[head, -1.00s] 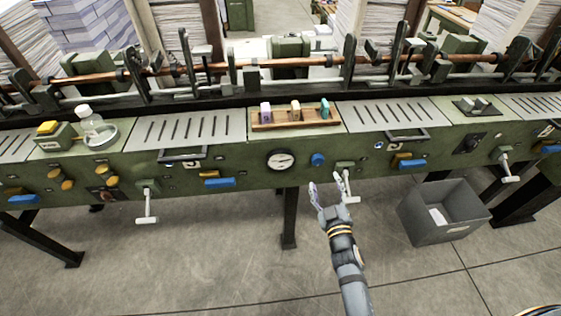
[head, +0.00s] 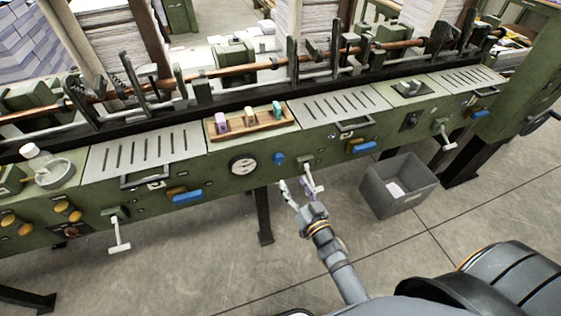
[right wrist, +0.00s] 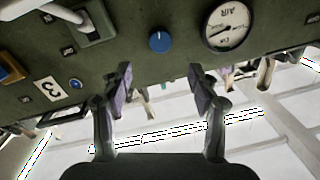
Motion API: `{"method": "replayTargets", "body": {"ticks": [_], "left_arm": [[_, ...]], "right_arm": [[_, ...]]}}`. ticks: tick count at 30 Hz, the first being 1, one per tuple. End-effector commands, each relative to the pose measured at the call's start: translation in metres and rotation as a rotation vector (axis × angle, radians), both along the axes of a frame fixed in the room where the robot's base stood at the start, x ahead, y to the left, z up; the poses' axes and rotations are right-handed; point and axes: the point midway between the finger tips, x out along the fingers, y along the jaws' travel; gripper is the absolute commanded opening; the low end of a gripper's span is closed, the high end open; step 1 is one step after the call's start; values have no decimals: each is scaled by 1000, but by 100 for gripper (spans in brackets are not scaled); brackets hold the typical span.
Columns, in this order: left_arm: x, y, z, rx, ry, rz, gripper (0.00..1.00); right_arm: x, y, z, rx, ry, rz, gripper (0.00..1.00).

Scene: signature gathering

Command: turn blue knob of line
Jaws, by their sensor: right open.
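The blue knob (head: 278,158) is a small round knob on the green front panel of the line (head: 222,174), just right of a white dial gauge. In the right wrist view the blue knob (right wrist: 160,41) stands clear on the panel, ahead of and between my open fingers. My right gripper (head: 297,188) is open and empty, below and slightly right of the knob, apart from it. Its two fingertips (right wrist: 161,82) show wide apart in the right wrist view. My left gripper is not in view.
The gauge (head: 243,165) sits left of the knob. A white T-handle (head: 313,182) juts out close to my right gripper. Blue levers (head: 361,146) flank this section. A grey bin (head: 399,187) stands on the floor at right. A wooden tray (head: 250,121) with small blocks lies on top.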

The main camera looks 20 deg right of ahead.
Motion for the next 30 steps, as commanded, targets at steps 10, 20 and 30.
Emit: {"method": "replayTargets", "body": {"ticks": [10, 20, 30], "left_arm": [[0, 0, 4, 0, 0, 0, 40], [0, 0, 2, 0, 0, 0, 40], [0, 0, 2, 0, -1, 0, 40]], "right_arm": [[70, 8, 1, -2, -3, 0, 61], [98, 11, 0, -3, 0, 0, 61], [97, 11, 0, -3, 0, 0, 40]]}}
